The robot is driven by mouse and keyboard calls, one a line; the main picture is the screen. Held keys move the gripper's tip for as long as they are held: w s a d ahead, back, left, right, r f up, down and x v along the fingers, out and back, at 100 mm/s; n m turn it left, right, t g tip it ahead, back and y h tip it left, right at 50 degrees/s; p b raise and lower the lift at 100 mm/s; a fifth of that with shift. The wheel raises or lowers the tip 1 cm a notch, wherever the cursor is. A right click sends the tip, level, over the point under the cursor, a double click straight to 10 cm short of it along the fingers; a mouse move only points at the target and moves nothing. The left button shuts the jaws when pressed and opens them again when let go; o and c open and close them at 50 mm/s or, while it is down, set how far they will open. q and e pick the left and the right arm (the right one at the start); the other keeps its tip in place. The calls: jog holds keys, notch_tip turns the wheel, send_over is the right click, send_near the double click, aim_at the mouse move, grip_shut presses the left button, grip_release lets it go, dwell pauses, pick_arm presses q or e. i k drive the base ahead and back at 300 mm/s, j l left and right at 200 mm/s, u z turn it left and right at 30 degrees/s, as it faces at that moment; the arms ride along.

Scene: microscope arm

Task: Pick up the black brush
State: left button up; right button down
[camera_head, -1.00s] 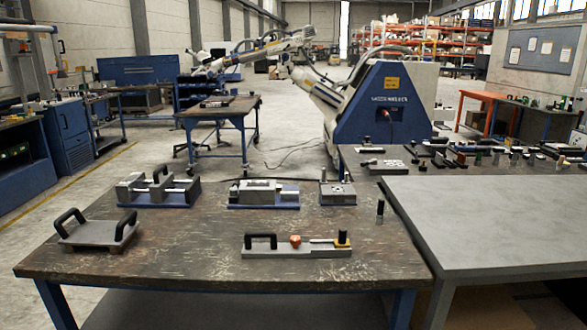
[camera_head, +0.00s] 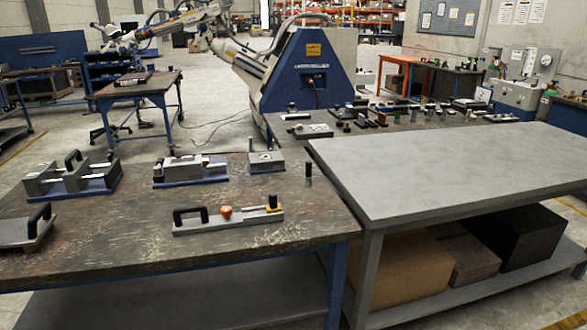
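I cannot pick out a black brush for certain. Several small dark items stand and lie on the long back bench (camera_head: 290,121), too small to tell apart. A dark upright cylinder (camera_head: 308,172) stands at the right edge of the worn dark workbench (camera_head: 120,240). A grey plate fixture (camera_head: 228,219) near that bench's front carries a black handle, an orange knob and a black-topped yellow piece. Neither of my grippers is in view.
A bare grey table (camera_head: 440,165) stands at the right, with a cardboard box (camera_head: 400,285) and a black box (camera_head: 517,235) on its lower shelf. Metal fixtures on blue bases (camera_head: 75,178) sit on the workbench. A blue machine (camera_head: 310,70) stands behind.

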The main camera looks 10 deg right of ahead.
aim_at(308, 177)
jog(key=i+l+u, duration=0.1)
jog(key=l, duration=0.25)
jog(key=i+l+u, duration=0.1)
jog(key=i+l, duration=0.25)
jog(key=l, duration=0.3)
jog(key=i+l+u, duration=0.15)
jog(key=l, duration=0.2)
jog(key=i+l+u, duration=0.1)
jog(key=l, duration=0.3)
jog(key=i+l+u, duration=0.1)
jog(key=l, duration=0.25)
jog(key=i, duration=0.05)
